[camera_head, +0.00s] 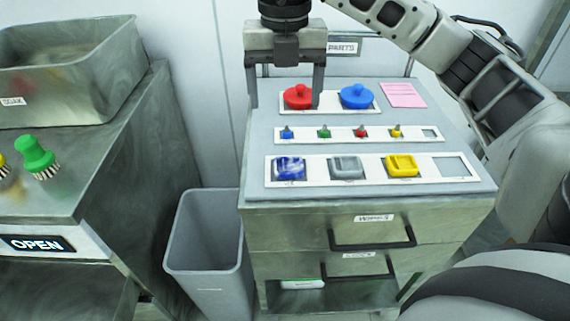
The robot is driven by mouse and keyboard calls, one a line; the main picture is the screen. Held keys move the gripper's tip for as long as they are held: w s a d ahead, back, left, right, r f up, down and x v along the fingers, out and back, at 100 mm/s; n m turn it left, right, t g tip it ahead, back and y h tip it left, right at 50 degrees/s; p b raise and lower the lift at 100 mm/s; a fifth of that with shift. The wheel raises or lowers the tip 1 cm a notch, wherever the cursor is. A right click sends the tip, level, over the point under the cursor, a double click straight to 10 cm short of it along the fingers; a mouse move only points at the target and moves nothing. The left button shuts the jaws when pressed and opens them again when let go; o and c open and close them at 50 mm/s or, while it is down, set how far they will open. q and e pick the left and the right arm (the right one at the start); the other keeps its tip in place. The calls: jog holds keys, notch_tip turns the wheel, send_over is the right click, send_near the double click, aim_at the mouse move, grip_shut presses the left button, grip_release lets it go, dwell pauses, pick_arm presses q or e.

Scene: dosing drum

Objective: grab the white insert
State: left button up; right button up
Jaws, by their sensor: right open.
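No plainly white insert shows for certain. On the grey cart top, the front white tray (434,167) holds a marbled blue-and-white block (289,169), a grey block (346,168) and a yellow block (402,166); its rightmost slot is empty. My right gripper (286,100) points down at the back left of the cart top, open. Its fingers are either side of a red knobbed lid (298,96), the right one close to it; I cannot tell if they touch. A blue knobbed lid (358,96) is to the right. My left gripper is out of view.
A middle white strip (375,137) holds several small coloured pieces and has an empty slot at its right end. A pink note (403,95) lies at the back right. A grey bin (209,245) stands left of the cart. A metal counter with a basin (95,60) is farther left.

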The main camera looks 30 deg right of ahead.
send_over(289, 171)
jog(key=f, duration=0.9)
jog(key=shift+w+a+f, duration=0.15)
jog(key=shift+w+f, duration=0.15)
jog(key=shift+w, duration=0.1)
jog(key=f, duration=0.2)
jog(key=s+f, duration=0.1)
jog(key=f, duration=0.1)
jog(key=shift+f, duration=0.6)
jog(key=c, duration=1.1)
